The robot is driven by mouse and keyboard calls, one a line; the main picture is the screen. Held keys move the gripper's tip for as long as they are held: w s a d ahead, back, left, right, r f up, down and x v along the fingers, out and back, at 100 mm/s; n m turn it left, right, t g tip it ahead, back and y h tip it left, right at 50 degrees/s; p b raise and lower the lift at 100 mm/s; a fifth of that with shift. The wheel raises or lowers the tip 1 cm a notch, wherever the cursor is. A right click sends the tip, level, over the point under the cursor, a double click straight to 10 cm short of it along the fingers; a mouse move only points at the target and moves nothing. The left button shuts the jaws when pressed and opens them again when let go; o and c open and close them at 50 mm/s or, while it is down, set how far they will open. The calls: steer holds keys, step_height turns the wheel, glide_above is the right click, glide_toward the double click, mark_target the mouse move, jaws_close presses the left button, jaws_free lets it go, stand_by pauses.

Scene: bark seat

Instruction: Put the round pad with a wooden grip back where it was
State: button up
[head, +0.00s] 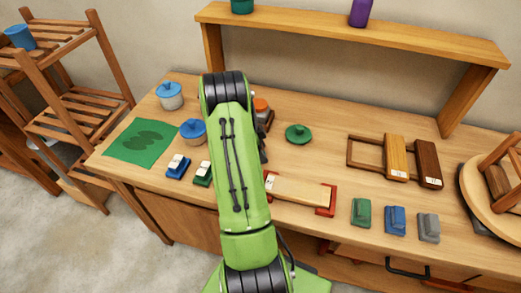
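I cannot make out a round pad with a wooden grip for certain. A round green disc with a raised knob (298,133) lies on the middle of the workbench (325,160); its knob looks green, not wooden. An orange-topped thing (262,105) stands partly hidden just right of my arm. My green arm covers the middle-left of the bench. A small dark part shows at the arm's right edge, perhaps of my gripper; its fingers are hidden, and so is anything in them.
Blue-lidded pots (170,95), a green mat (140,142) and small blocks are at the left. A clamped board (298,191), wooden frames (397,158), coloured blocks (395,220) and an upturned stool (480,200) fill the right. A raised shelf (340,37) spans the back.

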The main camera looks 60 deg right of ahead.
steer(key=shift+o, duration=0.9)
steer(key=shift+r, duration=0.1)
